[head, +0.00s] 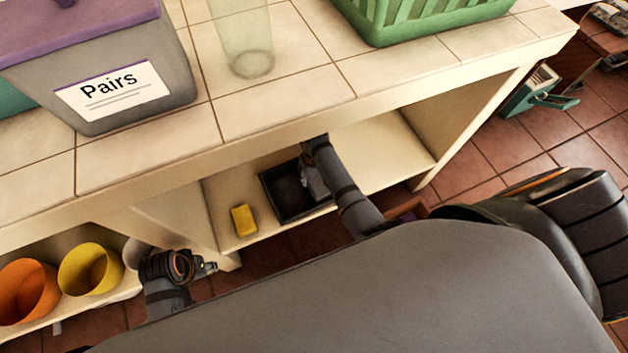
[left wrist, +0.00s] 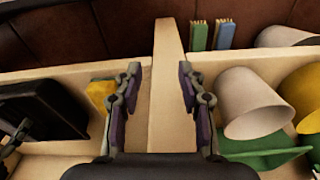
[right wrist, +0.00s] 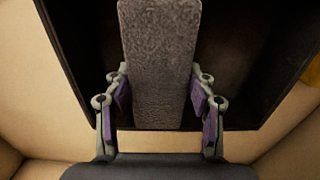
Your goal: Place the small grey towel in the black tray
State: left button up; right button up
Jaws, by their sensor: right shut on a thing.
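The small grey towel (right wrist: 158,45) is a speckled grey slab between the two fingers of my right gripper (right wrist: 160,98). The gripper is shut on it, and the towel is over the black tray (right wrist: 75,60). In the head view the towel (head: 313,183) shows at the right part of the black tray (head: 288,217) on the lower shelf. I cannot tell whether the towel touches the tray floor. My left gripper (left wrist: 159,90) is open and empty, in front of an upright shelf divider, and it also shows at the lower left of the head view (head: 210,267).
A yellow sponge (head: 243,220) lies left of the tray. Orange (head: 28,290) and yellow (head: 90,270) pots stand in the left compartment. The tiled counter (head: 280,110) overhangs the shelf and carries a grey bin (head: 150,60), a glass (head: 243,40) and a green basket (head: 430,20).

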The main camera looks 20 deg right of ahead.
aim_at(314, 180)
notch_tip(314, 180, down, 3)
jog(key=shift+r+b, duration=0.15)
jog(key=shift+b, duration=0.35)
pick_arm(q)
jog(key=r, duration=0.3)
jog(key=shift+s+d, duration=0.3)
jog(key=shift+d, duration=0.1)
pick_arm(e)
jog(key=o, duration=1.3)
